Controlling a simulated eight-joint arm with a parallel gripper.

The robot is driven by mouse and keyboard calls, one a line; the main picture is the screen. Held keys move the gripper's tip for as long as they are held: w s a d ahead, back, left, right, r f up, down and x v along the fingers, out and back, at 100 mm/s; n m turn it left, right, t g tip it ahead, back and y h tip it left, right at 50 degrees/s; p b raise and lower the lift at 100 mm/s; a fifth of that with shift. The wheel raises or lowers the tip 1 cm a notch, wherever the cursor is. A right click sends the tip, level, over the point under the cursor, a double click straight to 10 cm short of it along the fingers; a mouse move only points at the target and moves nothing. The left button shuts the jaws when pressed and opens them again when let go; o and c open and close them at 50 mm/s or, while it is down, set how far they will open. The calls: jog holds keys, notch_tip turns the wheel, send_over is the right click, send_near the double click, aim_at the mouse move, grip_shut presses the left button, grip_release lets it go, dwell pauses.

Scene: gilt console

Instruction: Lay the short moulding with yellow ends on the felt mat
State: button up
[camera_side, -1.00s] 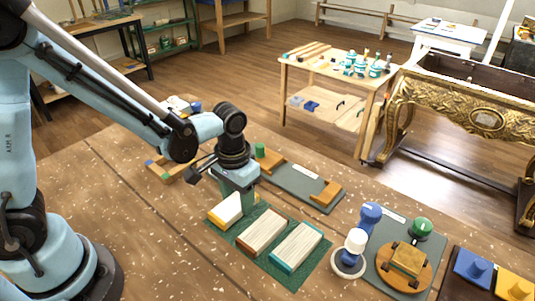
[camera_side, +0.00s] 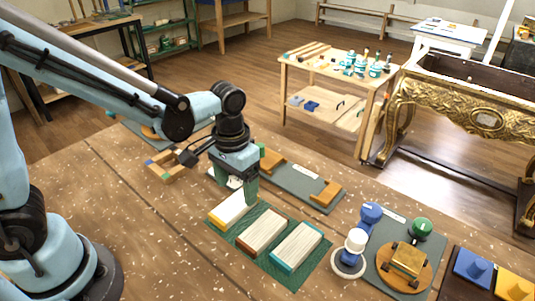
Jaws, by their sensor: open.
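The short moulding with yellow ends (camera_side: 229,210) is a pale block lying on the left end of the dark green felt mat (camera_side: 262,278). A brown-ended moulding (camera_side: 262,232) and a teal-ended moulding (camera_side: 297,246) lie beside it on the same mat, apart from it. My gripper (camera_side: 238,190) is open and points down, just above and behind the far end of the yellow-ended moulding. Its near finger partly hides that end, so I cannot tell whether it touches. Nothing shows held between the fingers.
A grey-green tray (camera_side: 292,189) with wooden blocks and a green knob stands close behind my gripper. A wooden frame piece (camera_side: 164,168) lies to the left. A blue-handled tool (camera_side: 370,216) and a board with a round wooden disc (camera_side: 403,272) stand right. The front-left table is clear.

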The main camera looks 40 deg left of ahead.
aim_at(238, 202)
notch_tip(238, 202, up, 8)
jog(key=s+a+r+t, duration=0.1)
jog(key=s+a+t, duration=0.3)
jog(key=a+t, duration=0.3)
jog(key=shift+s+a, duration=0.15)
jog(key=shift+a, duration=0.15)
